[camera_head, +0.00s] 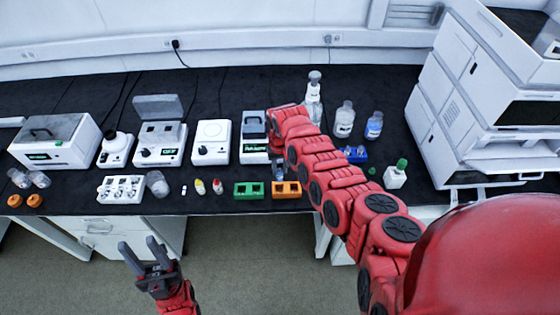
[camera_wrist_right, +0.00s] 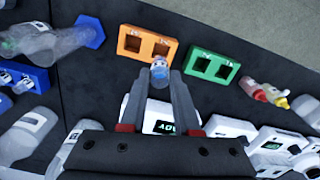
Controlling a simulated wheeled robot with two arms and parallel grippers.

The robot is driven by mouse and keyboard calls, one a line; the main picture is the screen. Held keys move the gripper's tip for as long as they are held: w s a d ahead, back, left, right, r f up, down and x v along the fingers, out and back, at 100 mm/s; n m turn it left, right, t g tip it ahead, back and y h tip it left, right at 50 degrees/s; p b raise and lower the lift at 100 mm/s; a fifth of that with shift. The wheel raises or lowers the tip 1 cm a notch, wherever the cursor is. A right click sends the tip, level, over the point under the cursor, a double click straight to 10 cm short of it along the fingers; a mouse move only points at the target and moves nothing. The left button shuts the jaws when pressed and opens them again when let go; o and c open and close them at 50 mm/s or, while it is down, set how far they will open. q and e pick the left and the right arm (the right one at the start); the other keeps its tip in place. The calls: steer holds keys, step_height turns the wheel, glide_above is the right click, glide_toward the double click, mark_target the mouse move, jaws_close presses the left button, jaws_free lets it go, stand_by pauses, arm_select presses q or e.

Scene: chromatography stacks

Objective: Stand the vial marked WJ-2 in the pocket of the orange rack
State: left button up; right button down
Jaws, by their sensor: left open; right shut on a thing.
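The orange rack (camera_head: 286,196) stands near the front edge of the bench, right of the green rack (camera_head: 248,196). In the right wrist view the orange rack (camera_wrist_right: 147,57) shows two square, empty-looking pockets with small labels. My right gripper (camera_wrist_right: 160,76) is shut on a small clear vial (camera_wrist_right: 159,69) with a bluish top, close beside the orange rack's edge. The vial's marking is not readable. In the head view my right gripper (camera_head: 278,164) is just behind the orange rack and partly hidden by its arm. My left gripper (camera_head: 146,250) is open and empty in front of the bench.
A white instrument (camera_head: 254,150) stands behind the racks. A blue rack (camera_head: 355,154), bottles (camera_head: 344,120) and a green-capped bottle (camera_head: 395,175) are to the right. A white vial tray (camera_head: 120,190) and small red and yellow bottles (camera_head: 217,186) are left.

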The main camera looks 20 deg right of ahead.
mark_target(280, 179)
steer(key=shift+a+f+b, duration=0.15)
steer(key=shift+f+b, duration=0.35)
steer(key=shift+f, duration=0.15)
step_height(280, 179, down, 2)
steer(key=shift+f+b, duration=0.1)
steer(key=shift+b, duration=0.9)
steer(key=shift+f+b, duration=0.45)
steer(key=shift+r, duration=0.1)
steer(key=shift+f+b, duration=0.9)
steer(key=shift+f, duration=0.35)
